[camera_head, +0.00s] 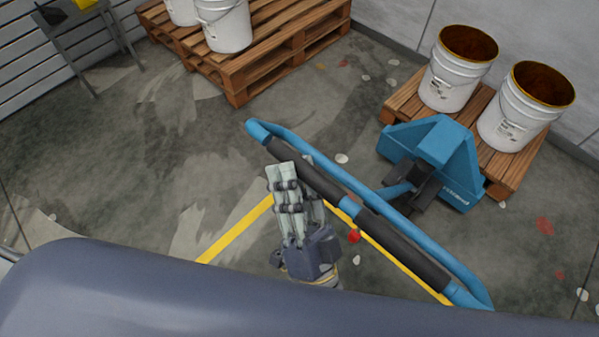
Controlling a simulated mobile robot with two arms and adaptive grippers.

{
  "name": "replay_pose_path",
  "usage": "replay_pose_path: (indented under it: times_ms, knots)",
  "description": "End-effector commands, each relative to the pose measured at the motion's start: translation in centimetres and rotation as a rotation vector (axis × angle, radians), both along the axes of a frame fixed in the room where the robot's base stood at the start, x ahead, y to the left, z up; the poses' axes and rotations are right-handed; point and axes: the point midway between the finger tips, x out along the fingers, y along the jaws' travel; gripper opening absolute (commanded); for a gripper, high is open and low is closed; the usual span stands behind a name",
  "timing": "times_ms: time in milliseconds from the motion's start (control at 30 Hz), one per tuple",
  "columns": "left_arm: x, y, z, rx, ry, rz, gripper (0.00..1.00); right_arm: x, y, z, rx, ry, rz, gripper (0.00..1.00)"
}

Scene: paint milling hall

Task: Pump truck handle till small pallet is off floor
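The blue pallet truck (437,148) stands at the right, and its forks are hidden under the small wooden pallet (403,101). Whether there is a gap between this pallet and the floor cannot be made out. The truck's handle (381,208) is a long blue loop with black grips, slanting across the middle. My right gripper (297,176) is at the upper left part of the handle. Its pale fingers point up the picture; one lies over the black grip's near edge and another passes partly behind it. Whether they are closed on it is unclear. My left gripper is out of view.
Two white buckets (456,73) with brown insides stand on the small pallet, close to the wall. A larger pallet (267,68) with white buckets (224,27) stands at the top. A grey stand (88,30) is at the top left. The floor at left is clear, with a yellow line (235,232).

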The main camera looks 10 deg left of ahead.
Motion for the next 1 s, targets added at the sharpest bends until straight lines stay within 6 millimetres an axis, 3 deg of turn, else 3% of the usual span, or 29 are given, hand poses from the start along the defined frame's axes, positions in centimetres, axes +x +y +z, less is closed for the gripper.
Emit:
replay_pose_path:
  times_ms: [67, 567, 1000]
  knots:
    - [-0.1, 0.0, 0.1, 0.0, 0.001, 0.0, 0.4, -0.3, 0.4, 0.6, 0.003, -0.011, 0.008, 0.43]
    - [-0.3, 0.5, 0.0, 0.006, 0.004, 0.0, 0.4, -0.5, 0.0, 0.1, 0.004, -0.007, 0.004, 0.43]
    - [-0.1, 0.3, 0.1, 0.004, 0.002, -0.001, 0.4, -6.4, -2.9, -4.9, 0.0, -0.003, 0.009, 0.43]
